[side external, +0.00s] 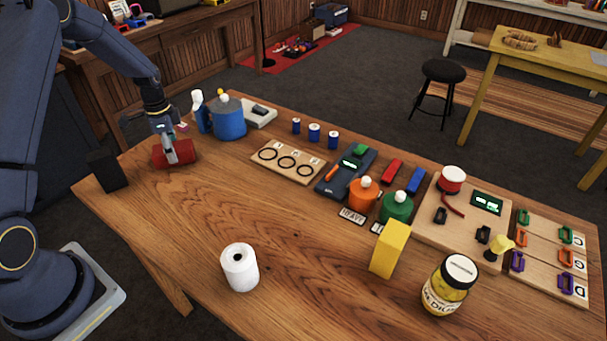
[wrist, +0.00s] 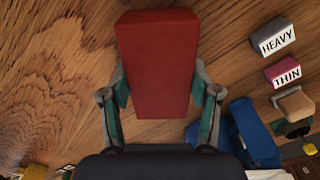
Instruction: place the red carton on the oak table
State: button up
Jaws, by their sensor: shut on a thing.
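The red carton (side external: 184,153) is at the left end of the oak table (side external: 185,222) in the side view. My gripper (side external: 171,152) points down at it and is shut on it. In the wrist view the red carton (wrist: 157,60) fills the space between the two fingers of my gripper (wrist: 161,98), with one finger on each side. Wood grain shows behind it. The carton is at or just above the table top; I cannot tell whether its underside touches.
A black block (side external: 107,170) stands left of the carton. A blue jug (side external: 229,118) and spray bottle (side external: 200,112) stand behind it. Blocks marked HEAVY (wrist: 277,37) and THIN (wrist: 283,71) lie nearby. A white roll (side external: 240,267) stands in front; the wood between is bare.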

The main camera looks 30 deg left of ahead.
jog(key=shift+f, duration=0.2)
jog(key=o, duration=1.2)
